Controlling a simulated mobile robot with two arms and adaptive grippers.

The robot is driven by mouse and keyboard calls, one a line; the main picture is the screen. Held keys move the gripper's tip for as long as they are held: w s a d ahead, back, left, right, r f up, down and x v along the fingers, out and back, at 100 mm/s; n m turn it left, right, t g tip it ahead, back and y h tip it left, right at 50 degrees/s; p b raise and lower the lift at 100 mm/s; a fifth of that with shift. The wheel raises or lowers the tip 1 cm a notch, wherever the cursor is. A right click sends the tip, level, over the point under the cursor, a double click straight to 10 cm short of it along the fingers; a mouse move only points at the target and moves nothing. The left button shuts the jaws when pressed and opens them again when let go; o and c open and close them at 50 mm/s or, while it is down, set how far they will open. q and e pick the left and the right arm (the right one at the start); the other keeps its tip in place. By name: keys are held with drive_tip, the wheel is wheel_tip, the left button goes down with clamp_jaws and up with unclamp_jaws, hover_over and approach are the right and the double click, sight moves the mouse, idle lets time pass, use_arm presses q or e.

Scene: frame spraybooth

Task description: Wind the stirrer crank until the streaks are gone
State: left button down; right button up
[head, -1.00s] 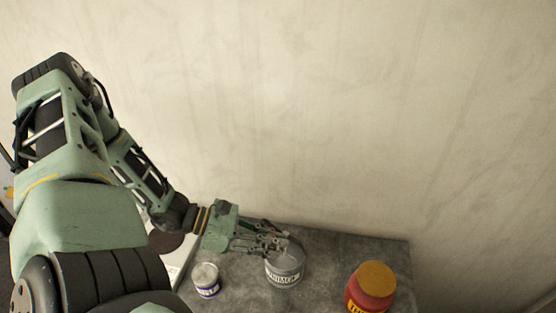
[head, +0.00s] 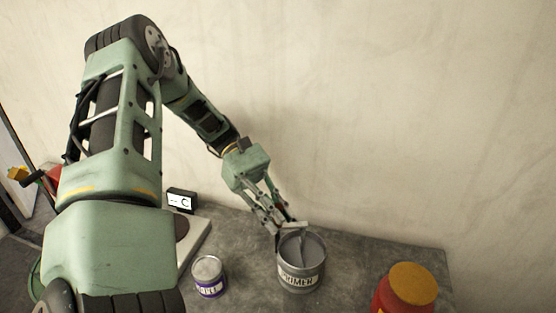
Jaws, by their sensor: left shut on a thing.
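A grey open tin labelled PRIMER (head: 301,278) stands upright on the grey worktop. The grey paint (head: 313,246) shows inside it, with a thin upright piece of the stirrer in it. The view is too small to tell whether streaks remain. A pale crank bar (head: 293,226) lies over the tin's far rim. My left gripper (head: 279,226) comes down from the upper left and is shut at the bar's left end, just above the tin's far left rim. Its fingers partly hide the grip. My right gripper is not in view.
A small white-topped tin with a purple label (head: 209,288) stands left of the primer tin. A red jar with an orange lid (head: 410,285) stands at the right. A white device with a dark disc (head: 191,246) and a small display (head: 181,200) are at the left. The wall rises close behind.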

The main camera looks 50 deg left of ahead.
use_arm(q)
drive_tip(key=shift+w+a+m+g+b, duration=0.1)
drive_tip(key=shift+w+m+g+b, duration=0.1)
drive_tip(key=shift+m+g+b, duration=0.15)
drive_tip(key=shift+r, duration=0.1)
drive_tip(key=c, duration=1.7)
unclamp_jaws()
drive_tip(key=shift+o, duration=0.2)
wheel_tip(320, 180, up, 10)
drive_tip(key=shift+f, duration=0.1)
